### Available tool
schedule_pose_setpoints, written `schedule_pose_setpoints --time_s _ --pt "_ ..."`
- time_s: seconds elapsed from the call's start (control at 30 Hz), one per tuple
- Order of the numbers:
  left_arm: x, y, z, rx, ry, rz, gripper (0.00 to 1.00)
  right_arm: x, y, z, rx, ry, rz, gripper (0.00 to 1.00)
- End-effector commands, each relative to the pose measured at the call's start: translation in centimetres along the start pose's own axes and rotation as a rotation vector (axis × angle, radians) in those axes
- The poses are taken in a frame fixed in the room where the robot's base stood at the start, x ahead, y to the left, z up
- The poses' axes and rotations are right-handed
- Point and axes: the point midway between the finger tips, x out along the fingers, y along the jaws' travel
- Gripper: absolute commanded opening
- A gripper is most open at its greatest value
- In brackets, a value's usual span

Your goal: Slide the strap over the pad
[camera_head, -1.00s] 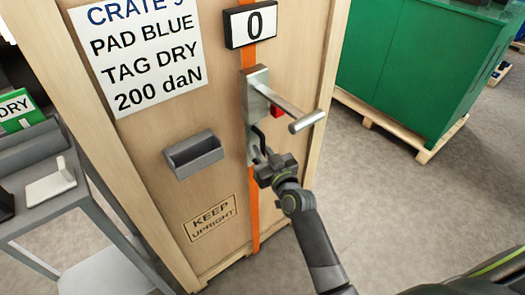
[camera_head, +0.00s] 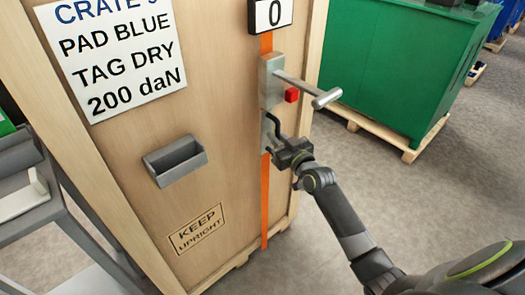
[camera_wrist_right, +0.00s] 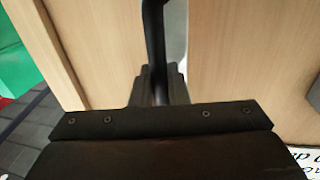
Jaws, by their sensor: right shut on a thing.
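The orange strap (camera_head: 265,205) runs vertically down the face of the wooden crate (camera_head: 130,165). It passes behind a grey metal plate (camera_head: 271,82) that has a crank bar (camera_head: 310,89) and a red block (camera_head: 291,95). My right gripper (camera_head: 279,150) is shut on a black bent handle (camera_head: 274,124) at the lower end of the metal fitting, beside the strap. In the right wrist view the black handle (camera_wrist_right: 154,45) stands between the fingers (camera_wrist_right: 160,82). No pad can be made out. My left gripper is not in view.
The crate sign (camera_head: 110,55) reads "PAD BLUE, TAG DRY, 200 daN". A display (camera_head: 271,13) above shows 0. An open grey holder (camera_head: 175,160) is on the crate face. A grey cart (camera_head: 45,205) stands at left, a green crate (camera_head: 395,65) behind.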

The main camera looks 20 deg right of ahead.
Motion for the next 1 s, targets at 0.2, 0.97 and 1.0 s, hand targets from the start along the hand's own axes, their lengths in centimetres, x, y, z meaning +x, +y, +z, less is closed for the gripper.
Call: schedule_pose_setpoints --time_s 0.2,0.97,1.0 --pt "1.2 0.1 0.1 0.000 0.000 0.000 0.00 0.4 2.1 0.1 -0.001 0.000 0.002 0.00" --pt "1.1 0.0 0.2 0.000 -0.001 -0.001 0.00 0.3 2.1 -0.1 0.000 0.000 0.001 0.33" --pt "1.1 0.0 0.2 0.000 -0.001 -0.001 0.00 0.1 2.2 0.0 0.000 -0.001 0.001 0.33"
